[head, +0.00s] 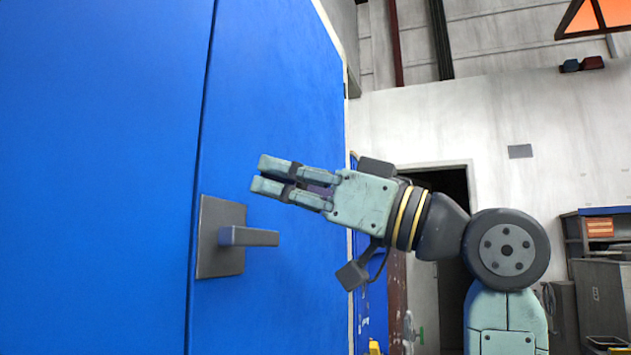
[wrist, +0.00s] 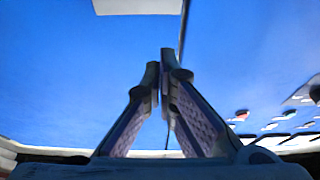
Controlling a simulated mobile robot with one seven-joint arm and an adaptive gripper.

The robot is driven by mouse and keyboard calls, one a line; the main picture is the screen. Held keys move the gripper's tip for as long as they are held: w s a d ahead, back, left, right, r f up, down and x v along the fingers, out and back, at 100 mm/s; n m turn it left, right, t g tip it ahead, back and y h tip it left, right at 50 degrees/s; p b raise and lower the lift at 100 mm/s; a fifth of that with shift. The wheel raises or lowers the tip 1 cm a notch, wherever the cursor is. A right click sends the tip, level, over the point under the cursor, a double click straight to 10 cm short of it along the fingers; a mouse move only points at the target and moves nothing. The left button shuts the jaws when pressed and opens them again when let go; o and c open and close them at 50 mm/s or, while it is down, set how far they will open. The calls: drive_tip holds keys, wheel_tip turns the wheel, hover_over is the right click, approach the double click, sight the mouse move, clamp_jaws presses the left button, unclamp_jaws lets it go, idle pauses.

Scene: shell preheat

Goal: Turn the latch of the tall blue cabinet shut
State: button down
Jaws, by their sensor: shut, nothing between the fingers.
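The tall blue cabinet (head: 105,170) fills the left of the head view, with a dark vertical seam between its doors. Its latch (head: 250,237) is a grey lever on a square grey plate (head: 220,262), just right of the seam. The lever lies level and points right. My gripper (head: 258,176) is shut and empty, above and slightly right of the latch in the head view. In the wrist view the fingers (wrist: 160,62) come together in front of the blue surface (wrist: 70,70). I cannot tell whether they touch the door. The lever is not clearly visible in the wrist view.
A dark doorway (head: 440,185) in the pale wall stands behind my arm. Grey cabinets or shelves (head: 600,285) stand at the far right. No obstacle shows between my gripper and the latch.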

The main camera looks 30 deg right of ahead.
sight(242, 237)
drive_tip(key=shift+w+a+f, duration=0.2)
drive_tip(key=shift+f, duration=0.35)
drive_tip(key=shift+w+a+f, duration=0.15)
drive_tip(key=shift+w+f, duration=0.1)
drive_tip(key=shift+f, duration=0.35)
drive_tip(key=shift+w+a+f, duration=0.2)
drive_tip(key=shift+f, duration=0.35)
